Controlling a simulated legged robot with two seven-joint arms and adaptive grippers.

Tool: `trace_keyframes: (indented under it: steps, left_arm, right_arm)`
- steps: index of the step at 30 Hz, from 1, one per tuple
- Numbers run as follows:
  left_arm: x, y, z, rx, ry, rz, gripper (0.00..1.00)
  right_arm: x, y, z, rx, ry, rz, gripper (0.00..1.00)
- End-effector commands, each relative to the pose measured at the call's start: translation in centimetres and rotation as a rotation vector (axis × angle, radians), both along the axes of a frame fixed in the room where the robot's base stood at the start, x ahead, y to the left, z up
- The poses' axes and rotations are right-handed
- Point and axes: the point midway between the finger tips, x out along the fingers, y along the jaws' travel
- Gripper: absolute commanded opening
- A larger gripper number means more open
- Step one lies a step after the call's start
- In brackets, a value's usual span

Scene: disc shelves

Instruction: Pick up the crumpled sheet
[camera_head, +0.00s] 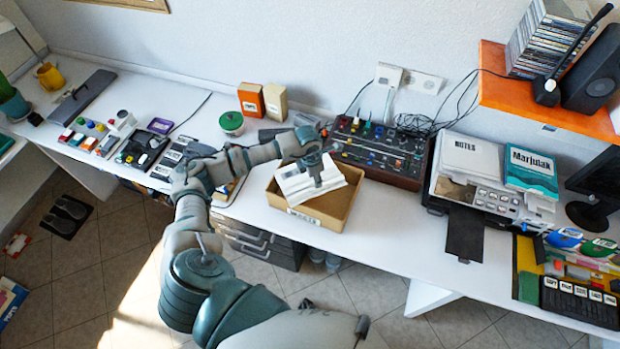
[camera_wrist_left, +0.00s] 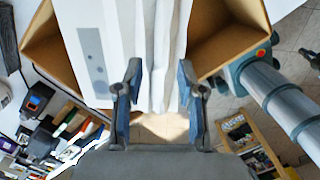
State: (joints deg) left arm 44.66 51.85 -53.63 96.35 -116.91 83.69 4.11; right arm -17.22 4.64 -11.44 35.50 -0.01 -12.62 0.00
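The crumpled sheet (camera_head: 295,184) is white with folds and sits in an open cardboard box (camera_head: 326,213) on the white desk. My left gripper (camera_head: 317,180) reaches down over the box from the left and is right at the sheet. In the left wrist view the sheet (camera_wrist_left: 150,45) shows as long white folds, with grey print on its left part. The two blue-grey fingers (camera_wrist_left: 161,90) stand apart with part of the sheet between or beneath them; firm contact cannot be made out. My right gripper is not in view.
A mixer panel (camera_head: 380,152) stands close behind and right of the box. Orange and beige cartons (camera_head: 262,101) and a green-lidded cup (camera_head: 231,122) stand at the back. Bare desk (camera_head: 390,225) lies right of the box.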

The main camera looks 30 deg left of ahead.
Motion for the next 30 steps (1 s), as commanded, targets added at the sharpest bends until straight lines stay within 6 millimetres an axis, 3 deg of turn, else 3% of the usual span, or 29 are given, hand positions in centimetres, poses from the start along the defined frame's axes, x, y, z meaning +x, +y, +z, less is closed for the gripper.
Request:
trace_keyframes:
  steps: [9,17,22,30]
  left_arm:
    - [-0.3,-0.6,-4.4,-0.001,0.003,0.000,0.39]
    - [-0.2,-0.6,-4.9,-0.001,0.000,-0.001,0.39]
    - [-0.2,-0.5,-4.9,-0.001,0.002,0.000,0.02]
    - [-0.2,-0.5,-4.9,-0.001,0.002,0.000,0.00]
  right_arm:
    - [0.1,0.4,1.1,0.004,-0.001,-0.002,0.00]
    - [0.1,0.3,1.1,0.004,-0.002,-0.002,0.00]
    - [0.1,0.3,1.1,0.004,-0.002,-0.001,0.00]
    - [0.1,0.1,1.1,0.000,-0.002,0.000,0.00]
